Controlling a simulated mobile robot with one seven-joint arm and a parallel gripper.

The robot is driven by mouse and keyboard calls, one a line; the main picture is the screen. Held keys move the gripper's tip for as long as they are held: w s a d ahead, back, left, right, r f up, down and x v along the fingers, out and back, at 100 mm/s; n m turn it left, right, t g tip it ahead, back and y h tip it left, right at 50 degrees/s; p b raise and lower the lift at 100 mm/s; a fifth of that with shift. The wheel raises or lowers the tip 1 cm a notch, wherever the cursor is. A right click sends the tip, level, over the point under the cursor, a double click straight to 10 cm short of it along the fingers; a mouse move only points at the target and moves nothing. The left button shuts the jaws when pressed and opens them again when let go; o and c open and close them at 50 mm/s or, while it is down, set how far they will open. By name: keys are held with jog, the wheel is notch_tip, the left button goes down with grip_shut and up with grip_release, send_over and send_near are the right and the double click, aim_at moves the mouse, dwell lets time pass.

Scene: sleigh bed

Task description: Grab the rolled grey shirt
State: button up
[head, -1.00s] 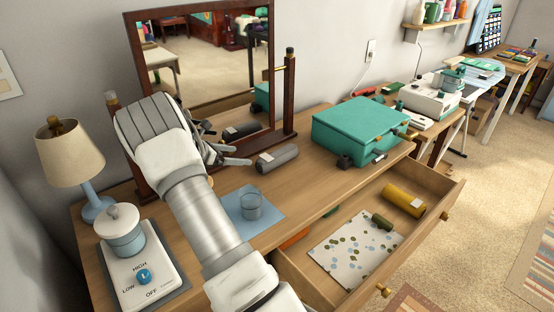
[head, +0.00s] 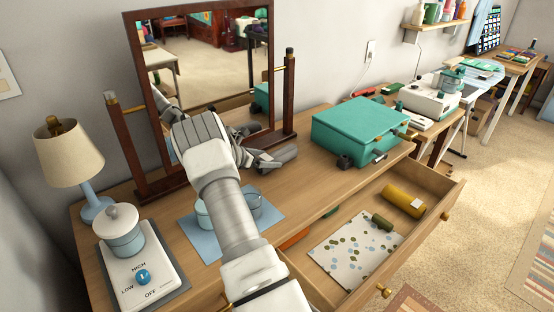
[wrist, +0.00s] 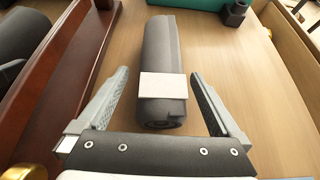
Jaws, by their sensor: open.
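The rolled grey shirt (wrist: 163,60) lies on the dresser top, with a pale band (wrist: 163,86) around it near its close end. In the wrist view my gripper (wrist: 158,88) is open, with one finger on each side of the roll and visible gaps to it. In the head view the gripper (head: 277,152) is at the roll in front of the mirror. There the roll (head: 288,150) is largely hidden by my fingers, and contact cannot be told.
The mirror's dark wooden frame (wrist: 62,70) stands close on the left. A teal case (head: 355,128) sits to the right, with a small dark object (head: 345,161) before it. The open drawer (head: 440,185) holds a mustard roll (head: 404,201).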

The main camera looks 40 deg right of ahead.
jog(key=x, duration=0.3)
jog(key=shift+s+d+f, duration=0.1)
jog(key=shift+d+f, duration=0.1)
jog(key=c, duration=1.5)
